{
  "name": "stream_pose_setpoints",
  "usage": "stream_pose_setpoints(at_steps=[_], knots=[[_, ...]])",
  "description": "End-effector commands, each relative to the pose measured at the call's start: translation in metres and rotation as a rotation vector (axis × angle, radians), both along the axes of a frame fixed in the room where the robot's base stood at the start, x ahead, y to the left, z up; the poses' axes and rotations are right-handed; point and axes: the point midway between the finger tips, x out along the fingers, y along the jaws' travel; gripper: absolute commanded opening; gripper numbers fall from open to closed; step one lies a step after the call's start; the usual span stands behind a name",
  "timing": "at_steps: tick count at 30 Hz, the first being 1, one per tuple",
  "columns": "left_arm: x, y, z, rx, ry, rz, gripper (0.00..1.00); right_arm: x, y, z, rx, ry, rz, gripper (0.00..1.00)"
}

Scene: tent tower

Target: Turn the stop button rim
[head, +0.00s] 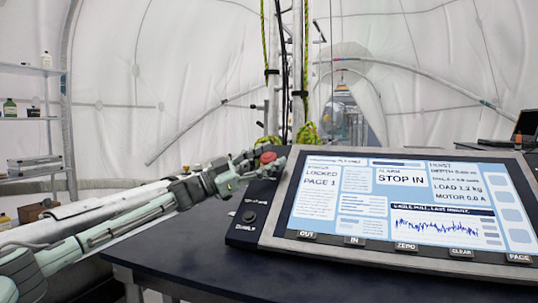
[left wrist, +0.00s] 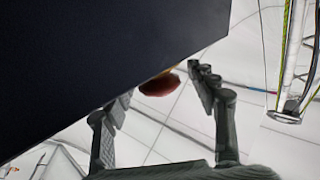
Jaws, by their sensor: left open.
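The red stop button (head: 267,157) stands on the upper left side of the console (head: 258,200), beside the screen. It also shows in the left wrist view (left wrist: 160,84), partly hidden behind the console's dark edge, with a bit of yellow-orange above it. My left gripper (head: 262,162) is at the button in the head view. In the left wrist view its open fingers (left wrist: 158,95) lie to either side of the button, with nothing held between them. I cannot tell whether a finger touches the rim. My right gripper is in neither view.
The lit screen (head: 395,200) reads "LOCKED" and "STOP IN", with several keys below it. A black knob (head: 249,217) is at the console's lower left. The console rests on a dark table (head: 190,255). Ropes and a frame stand behind it, shelves (head: 30,120) at far left.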

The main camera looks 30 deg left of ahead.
Motion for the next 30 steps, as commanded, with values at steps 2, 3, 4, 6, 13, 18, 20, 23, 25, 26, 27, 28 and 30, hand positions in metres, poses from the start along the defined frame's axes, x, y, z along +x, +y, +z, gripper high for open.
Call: stream_pose_setpoints(at_steps=[2,3,4,6,13,18,20,23,25,26,27,28,30], knots=[[0.0009,-0.0004,0.0003,0.0,0.0,0.0,0.58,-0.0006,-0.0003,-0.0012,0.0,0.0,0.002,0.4],[0.0009,-0.0004,0.0002,0.0,0.001,0.0,0.58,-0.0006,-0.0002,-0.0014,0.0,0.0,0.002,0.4],[0.0009,-0.0005,0.0001,0.0,0.001,0.0,0.58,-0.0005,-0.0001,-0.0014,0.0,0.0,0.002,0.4],[0.0008,-0.0004,0.0001,0.0,0.001,0.0,0.58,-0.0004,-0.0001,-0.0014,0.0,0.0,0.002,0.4],[0.0006,-0.0005,0.0002,0.0,0.0,0.0,0.37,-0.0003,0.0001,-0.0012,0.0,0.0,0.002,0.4],[0.0005,-0.0004,0.0001,0.0,0.0,0.0,0.16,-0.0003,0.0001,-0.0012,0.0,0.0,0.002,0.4],[0.0005,-0.0004,0.0001,0.0,0.0,0.0,0.08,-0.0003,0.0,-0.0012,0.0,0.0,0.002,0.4],[0.0005,-0.0004,0.0002,0.001,0.0,0.0,0.06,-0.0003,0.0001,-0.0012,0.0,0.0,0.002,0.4],[0.0005,-0.0004,0.0006,0.003,0.0,-0.005,0.06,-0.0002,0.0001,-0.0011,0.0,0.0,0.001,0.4],[0.0005,-0.0003,0.0007,0.006,0.0,-0.008,0.06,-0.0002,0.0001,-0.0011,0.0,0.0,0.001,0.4],[0.0006,-0.0002,0.0009,0.012,0.001,-0.013,0.06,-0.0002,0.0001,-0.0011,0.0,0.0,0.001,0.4],[0.0007,-0.0001,0.001,0.015,0.002,-0.018,0.06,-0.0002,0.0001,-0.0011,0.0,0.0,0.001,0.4],[0.0008,0.0004,0.0015,0.027,0.003,-0.035,0.06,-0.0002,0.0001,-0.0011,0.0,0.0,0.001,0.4]])
